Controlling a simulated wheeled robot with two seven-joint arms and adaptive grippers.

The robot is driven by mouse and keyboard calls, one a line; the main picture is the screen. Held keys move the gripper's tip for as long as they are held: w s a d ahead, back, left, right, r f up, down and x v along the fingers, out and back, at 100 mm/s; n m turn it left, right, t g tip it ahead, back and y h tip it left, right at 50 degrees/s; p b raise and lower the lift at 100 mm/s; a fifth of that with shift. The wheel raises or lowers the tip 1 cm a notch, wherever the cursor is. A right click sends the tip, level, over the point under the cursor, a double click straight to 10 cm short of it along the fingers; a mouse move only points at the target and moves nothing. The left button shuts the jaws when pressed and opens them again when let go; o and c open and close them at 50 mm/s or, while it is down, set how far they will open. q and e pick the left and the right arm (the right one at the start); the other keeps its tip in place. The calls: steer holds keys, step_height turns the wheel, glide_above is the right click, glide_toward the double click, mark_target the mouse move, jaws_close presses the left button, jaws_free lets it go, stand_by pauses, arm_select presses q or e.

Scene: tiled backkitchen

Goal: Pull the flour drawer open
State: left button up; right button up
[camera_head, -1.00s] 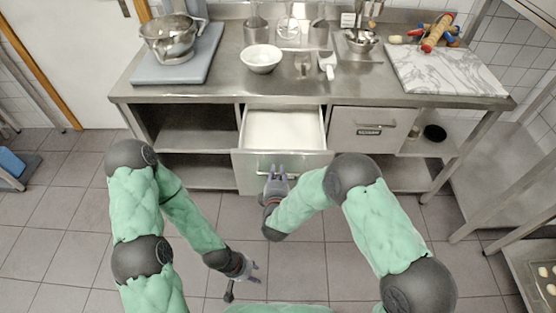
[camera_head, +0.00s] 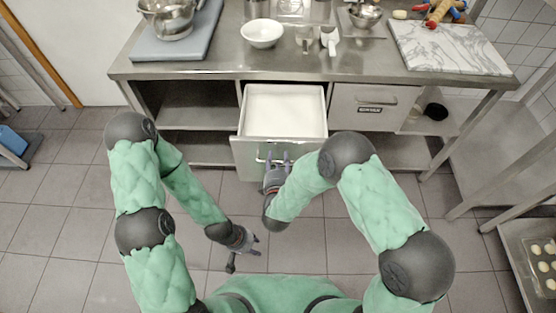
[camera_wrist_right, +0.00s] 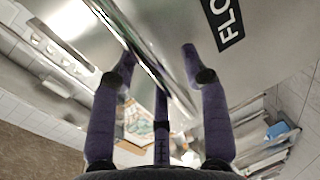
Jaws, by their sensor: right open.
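The flour drawer, with its front (camera_head: 300,158) pulled well out from under the steel counter, shows a white interior (camera_head: 285,110). In the right wrist view its metal front (camera_wrist_right: 255,70) carries a dark label starting "FLO" and a bar handle (camera_wrist_right: 150,68). My right gripper (camera_head: 275,160) is at the drawer front. Its fingers are open and spread on either side of the handle bar in the right wrist view (camera_wrist_right: 160,58), not clamped on it. My left gripper (camera_head: 252,242) hangs low over the floor, away from the drawer, and looks open and empty.
A closed labelled drawer (camera_head: 372,108) is right of the open one. Open shelves (camera_head: 195,105) are at the left. On the counter (camera_head: 225,68) stand a white bowl (camera_head: 262,34), a scoop (camera_head: 329,40) and a marble board (camera_head: 450,48). A steel rack (camera_head: 530,235) stands at the right. The floor is clear.

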steer(key=v, duration=1.2)
steer(key=shift+f, duration=0.1)
steer(key=d+f+m+g+y, duration=0.1)
steer(key=d+f+m+g, duration=0.4)
steer(key=f+m+g, duration=0.5)
steer(key=s+d+f+m+g+y, duration=0.3)
steer(key=s+d+f+m+g, duration=0.2)
steer(key=s+f+m, duration=0.5)
steer(key=s+d, duration=0.1)
steer(key=s, duration=0.1)
steer(key=shift+s+d+f, duration=0.2)
steer(key=shift+s, duration=0.2)
